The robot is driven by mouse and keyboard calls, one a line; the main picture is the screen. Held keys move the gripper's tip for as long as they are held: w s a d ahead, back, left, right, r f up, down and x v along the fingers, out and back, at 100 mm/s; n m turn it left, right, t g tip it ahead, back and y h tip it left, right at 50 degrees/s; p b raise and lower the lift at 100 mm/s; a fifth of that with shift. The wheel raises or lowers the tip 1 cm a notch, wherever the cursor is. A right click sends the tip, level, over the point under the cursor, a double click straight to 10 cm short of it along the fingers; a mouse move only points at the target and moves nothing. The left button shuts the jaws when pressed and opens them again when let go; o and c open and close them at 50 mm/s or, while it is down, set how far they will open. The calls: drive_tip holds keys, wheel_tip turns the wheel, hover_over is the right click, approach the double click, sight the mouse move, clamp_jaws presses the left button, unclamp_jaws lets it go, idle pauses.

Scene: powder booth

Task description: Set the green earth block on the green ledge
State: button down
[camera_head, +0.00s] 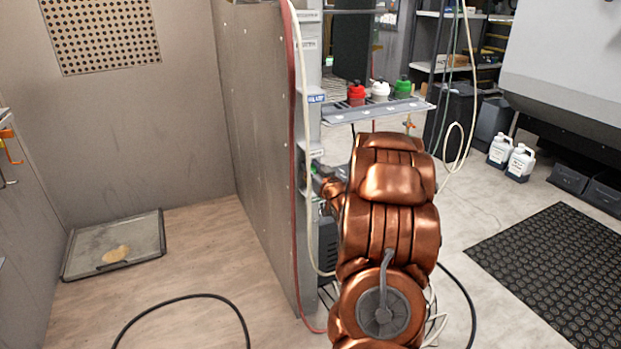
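I cannot make out a green earth block or a green ledge for certain. A small green patch (314,168) shows beside the grey post, left of my copper arm, too small to identify. My copper arm rises through the middle of the picture and hides what lies behind it. My gripper's fingers cannot be seen, so I cannot tell whether they hold anything.
A grey shelf (350,115) carries red (356,94), white (380,91) and green (403,88) containers behind my arm. A booth wall (262,150) with hoses stands left. A tray (140,235) and cables lie on the floor; white jugs (520,163) stand right, near a black mat (560,270).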

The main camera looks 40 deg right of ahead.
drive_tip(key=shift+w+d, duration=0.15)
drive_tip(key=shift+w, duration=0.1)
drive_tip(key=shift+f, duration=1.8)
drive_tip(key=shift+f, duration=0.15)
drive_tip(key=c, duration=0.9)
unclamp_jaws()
